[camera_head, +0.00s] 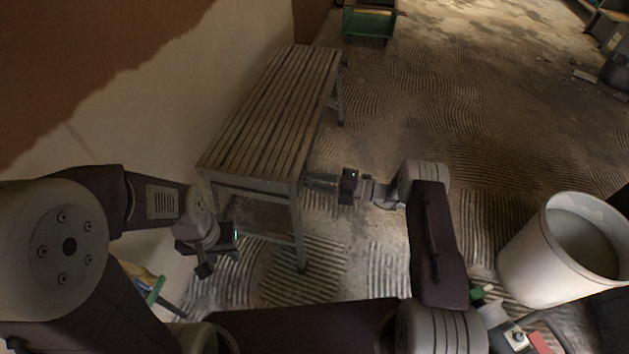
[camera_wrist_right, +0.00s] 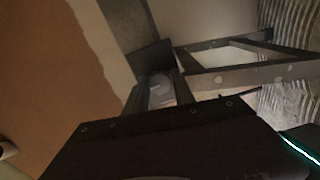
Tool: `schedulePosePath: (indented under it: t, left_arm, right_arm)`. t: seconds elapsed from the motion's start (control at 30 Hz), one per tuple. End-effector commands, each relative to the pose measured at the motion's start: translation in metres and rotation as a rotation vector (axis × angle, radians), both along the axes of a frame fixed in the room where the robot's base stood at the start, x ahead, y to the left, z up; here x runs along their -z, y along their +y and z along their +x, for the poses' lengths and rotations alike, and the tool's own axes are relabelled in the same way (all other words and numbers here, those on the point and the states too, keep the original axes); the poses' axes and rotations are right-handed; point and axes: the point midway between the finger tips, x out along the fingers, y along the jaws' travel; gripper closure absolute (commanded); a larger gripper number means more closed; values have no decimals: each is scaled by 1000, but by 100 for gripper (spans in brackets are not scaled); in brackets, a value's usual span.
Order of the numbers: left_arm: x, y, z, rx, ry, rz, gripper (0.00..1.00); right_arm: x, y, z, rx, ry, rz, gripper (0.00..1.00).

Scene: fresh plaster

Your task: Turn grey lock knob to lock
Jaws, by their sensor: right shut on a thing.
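My right gripper (camera_head: 318,181) is at the front right corner of the slatted bench (camera_head: 270,112), against its metal frame. In the right wrist view my right gripper's fingers (camera_wrist_right: 161,92) are shut on a round grey piece, which looks like the grey lock knob (camera_wrist_right: 160,90). The knob is mostly hidden by the fingers, and I cannot make it out in the head view. Which way the knob is turned cannot be told. My left gripper (camera_head: 204,268) hangs at the left, in front of the bench's near left leg, apart from the bench; its fingers are too dark to read.
A white bucket (camera_head: 522,262) stands on the right. A green cart (camera_head: 369,22) is at the far back. A plastered wall (camera_head: 165,100) runs along the bench's left side. The ridged floor (camera_head: 450,110) right of the bench is mostly clear.

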Motion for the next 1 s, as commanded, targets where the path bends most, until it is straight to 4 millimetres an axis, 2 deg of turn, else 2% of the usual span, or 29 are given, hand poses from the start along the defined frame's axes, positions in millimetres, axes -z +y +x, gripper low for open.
schedulePosePath:
  t: [0.3,0.73,0.77,0.8,0.83,1.0]
  left_arm:
    - [0,0,0,0,0,0,64]
    - [0,0,0,0,0,0,64]
    - [0,0,0,0,0,0,64]
    - [0,0,0,0,0,0,64]
    - [0,0,0,0,0,0,64]
    - [0,0,0,0,0,0,64]
  right_arm:
    - [1,0,0,0,70,21,100]
    - [1,0,0,0,76,24,100]
    - [1,0,0,0,77,23,64]
    - [1,0,0,0,77,23,53]
    - [1,0,0,0,76,24,48]
    - [1,0,0,0,74,23,48]
